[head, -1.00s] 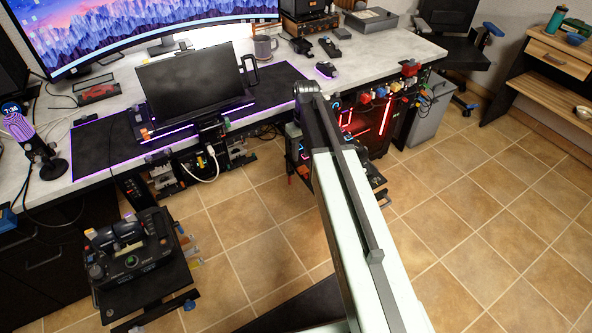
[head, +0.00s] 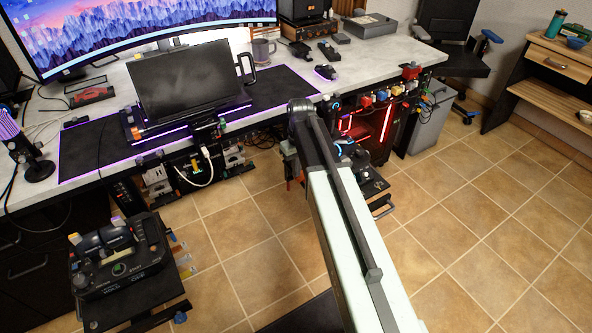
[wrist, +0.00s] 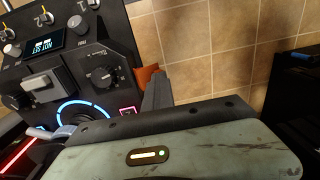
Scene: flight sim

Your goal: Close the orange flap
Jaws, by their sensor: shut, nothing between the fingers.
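An orange piece (wrist: 147,76), which looks like the flap, shows in the wrist view at the right edge of a dark control panel (wrist: 85,58). It is partly hidden behind my gripper (wrist: 157,80), so I cannot tell how far it is open or whether I touch it. My gripper shows as dark grey fingers, shut and empty, beside the panel's right side. In the head view my arm hides the gripper and the flap. Part of a dark control unit (head: 368,182) shows just right of my arm.
The desk (head: 375,62) with a small screen (head: 185,82) stands ahead. A red-lit computer case (head: 372,128) is beneath it. Another control unit (head: 120,262) stands at the lower left. Tiled floor (head: 480,230) is clear to the right.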

